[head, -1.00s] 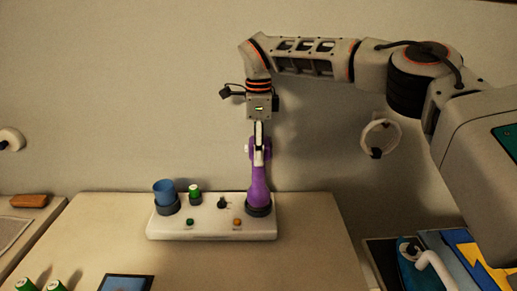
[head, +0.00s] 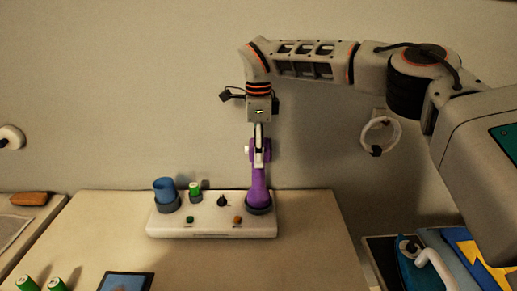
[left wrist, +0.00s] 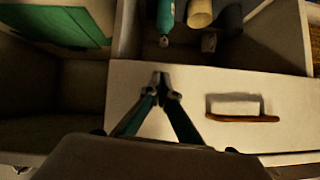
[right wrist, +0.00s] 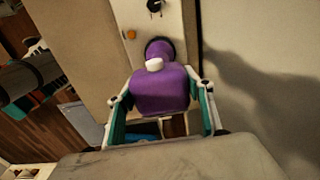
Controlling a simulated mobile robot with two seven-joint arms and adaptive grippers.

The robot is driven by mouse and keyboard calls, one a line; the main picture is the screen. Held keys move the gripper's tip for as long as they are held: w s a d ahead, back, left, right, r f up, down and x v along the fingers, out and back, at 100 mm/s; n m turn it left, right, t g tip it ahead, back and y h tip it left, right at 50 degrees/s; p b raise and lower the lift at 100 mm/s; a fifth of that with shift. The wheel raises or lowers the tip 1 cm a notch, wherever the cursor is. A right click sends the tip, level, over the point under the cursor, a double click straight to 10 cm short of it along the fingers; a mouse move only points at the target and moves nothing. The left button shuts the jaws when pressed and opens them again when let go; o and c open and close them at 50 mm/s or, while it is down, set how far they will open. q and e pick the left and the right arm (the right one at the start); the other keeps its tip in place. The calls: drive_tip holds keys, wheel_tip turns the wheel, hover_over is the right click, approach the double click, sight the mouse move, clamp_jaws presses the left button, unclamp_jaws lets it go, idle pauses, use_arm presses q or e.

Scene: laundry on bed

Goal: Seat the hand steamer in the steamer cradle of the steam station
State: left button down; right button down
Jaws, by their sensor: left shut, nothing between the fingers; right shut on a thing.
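The purple hand steamer (head: 259,188) stands upright at the right end of the white steam station (head: 208,228). Its lower end is inside the dark ring of the steamer cradle (head: 259,208). My right gripper (head: 259,152) is above the station, pointing down, shut on the steamer's upper part. In the right wrist view the steamer (right wrist: 160,90) lies between the fingers, its far end at the dark ring; how deep it sits is hidden. My left gripper (left wrist: 163,82) is shut and empty, in the left wrist view only, over a pale drawer front.
A tablet (head: 126,281) and green cans (head: 27,284) lie in front. A white ring (head: 381,133) hangs on the wall. A drawer handle (left wrist: 240,118) is near my left gripper.

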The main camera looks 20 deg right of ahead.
drive_tip(key=shift+f, duration=0.9)
drive_tip(key=c, duration=0.8)
unclamp_jaws()
drive_tip(key=shift+c, duration=0.2)
wheel_tip(320, 180, up, 12)
drive_tip(key=shift+r, duration=0.1)
